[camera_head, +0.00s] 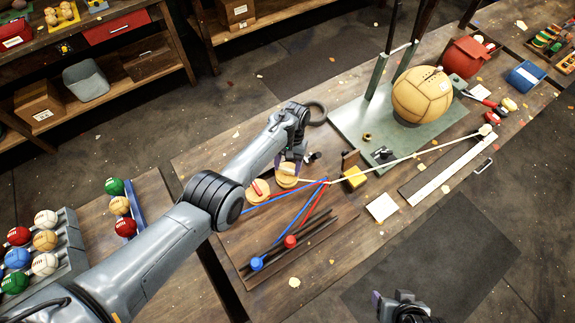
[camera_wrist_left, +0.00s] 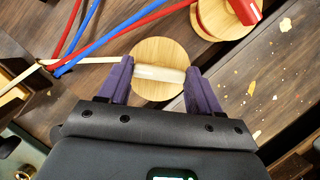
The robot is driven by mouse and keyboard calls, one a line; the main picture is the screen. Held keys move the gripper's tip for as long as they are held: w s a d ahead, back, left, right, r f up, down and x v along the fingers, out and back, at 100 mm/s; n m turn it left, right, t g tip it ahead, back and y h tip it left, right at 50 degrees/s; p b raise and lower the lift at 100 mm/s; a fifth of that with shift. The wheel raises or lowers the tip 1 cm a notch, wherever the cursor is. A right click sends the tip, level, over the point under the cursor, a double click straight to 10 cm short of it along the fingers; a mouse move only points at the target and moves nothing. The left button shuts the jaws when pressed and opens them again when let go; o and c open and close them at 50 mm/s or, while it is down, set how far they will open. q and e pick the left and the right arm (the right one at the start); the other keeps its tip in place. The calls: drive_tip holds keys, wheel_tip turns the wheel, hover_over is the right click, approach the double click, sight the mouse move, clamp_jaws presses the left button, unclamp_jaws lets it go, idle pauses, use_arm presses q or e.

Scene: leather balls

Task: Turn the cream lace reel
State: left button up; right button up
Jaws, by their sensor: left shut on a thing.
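The cream lace reel (camera_head: 288,169) is a round wooden disc with a pale cream core, lying on the workbench beneath my left gripper (camera_head: 291,163). In the left wrist view, the reel (camera_wrist_left: 158,50) lies between the two purple fingers, which are shut on its cream core. The cream lace (camera_head: 410,156) runs from the reel past a yellow block (camera_head: 355,177) to a small pale knob (camera_head: 485,130) at the right. My right gripper (camera_head: 398,304) shows only partly at the bottom edge; its opening cannot be judged.
A red-cored reel (camera_head: 258,190) stands close beside the cream one. Blue (camera_head: 270,203) and red (camera_head: 317,206) laces run nearby to a dark slotted strip. A tan leather ball (camera_head: 421,95) stands on a green plate (camera_head: 350,122) beyond. A white card (camera_head: 382,208) lies to the right.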

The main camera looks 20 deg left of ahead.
idle(0.5)
use_arm(q)
drive_tip(key=o, duration=1.1)
drive_tip(key=shift+c, duration=0.2)
drive_tip(key=v, duration=1)
drive_tip(key=shift+r, duration=0.4)
drive_tip(key=shift+w, duration=0.15)
